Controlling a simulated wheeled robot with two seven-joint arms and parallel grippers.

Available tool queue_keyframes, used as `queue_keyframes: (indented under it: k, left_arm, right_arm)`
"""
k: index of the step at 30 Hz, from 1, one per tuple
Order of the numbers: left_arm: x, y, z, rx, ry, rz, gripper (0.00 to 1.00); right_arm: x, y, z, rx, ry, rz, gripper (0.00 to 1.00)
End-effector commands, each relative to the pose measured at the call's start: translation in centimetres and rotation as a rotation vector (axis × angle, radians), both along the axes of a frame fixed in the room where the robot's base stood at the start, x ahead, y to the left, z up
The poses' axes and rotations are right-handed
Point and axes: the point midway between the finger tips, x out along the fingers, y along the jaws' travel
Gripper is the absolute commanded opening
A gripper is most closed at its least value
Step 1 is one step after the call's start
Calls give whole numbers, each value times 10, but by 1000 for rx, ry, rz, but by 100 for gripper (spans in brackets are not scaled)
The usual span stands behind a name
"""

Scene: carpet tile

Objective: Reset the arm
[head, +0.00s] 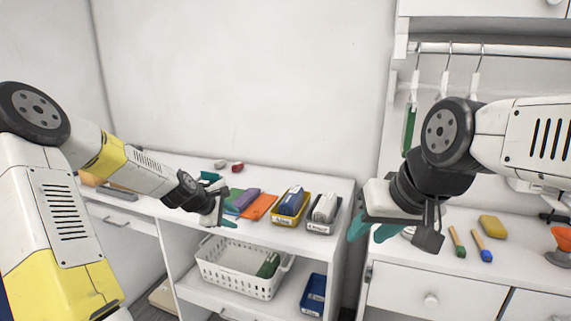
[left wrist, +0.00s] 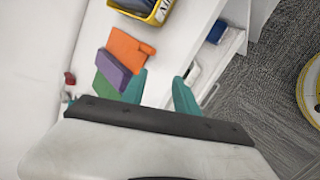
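My left gripper (head: 222,205) reaches in over the front edge of the white counter, beside a green, a purple and an orange item. In the left wrist view its two teal fingers (left wrist: 160,92) stand apart with nothing between them. My right gripper (head: 372,230) is in front of the right-hand cabinet. Its teal fingertips point down and left and appear apart. I see nothing held there, though the wrist hides part of it.
On the counter are a purple block (head: 247,198), an orange item (head: 259,207), a yellow bin (head: 284,220) and a black bin (head: 322,226). A white basket (head: 215,273) and a blue bin (head: 313,294) sit below. A yellow sponge (head: 493,227) and brushes lie right.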

Motion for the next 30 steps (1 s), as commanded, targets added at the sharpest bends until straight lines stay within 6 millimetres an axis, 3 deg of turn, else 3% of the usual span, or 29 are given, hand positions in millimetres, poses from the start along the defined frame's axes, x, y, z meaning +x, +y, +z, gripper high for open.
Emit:
queue_keyframes:
  k: [1, 6, 14, 21, 27, 30]
  left_arm:
    - [-14, -12, 11, 98, -3, -86, 36]
    - [-67, -30, 45, 388, -7, -343, 36]
    - [-155, -38, 114, 735, -49, -659, 36]
    - [-249, -39, 168, 931, -143, -895, 36]
    - [-312, -38, 185, 997, -246, -1048, 36]
    - [-330, -38, 187, 1006, -282, -1095, 36]
  right_arm:
    - [0, 0, 0, 0, 0, 0, 36]
    - [0, 0, 0, 0, 0, 0, 36]
    - [0, 0, 0, 0, 0, 0, 36]
    - [0, 0, 0, 0, 0, 0, 36]
    - [0, 0, 0, 0, 0, 0, 36]
    - [0, 0, 0, 0, 0, 0, 36]
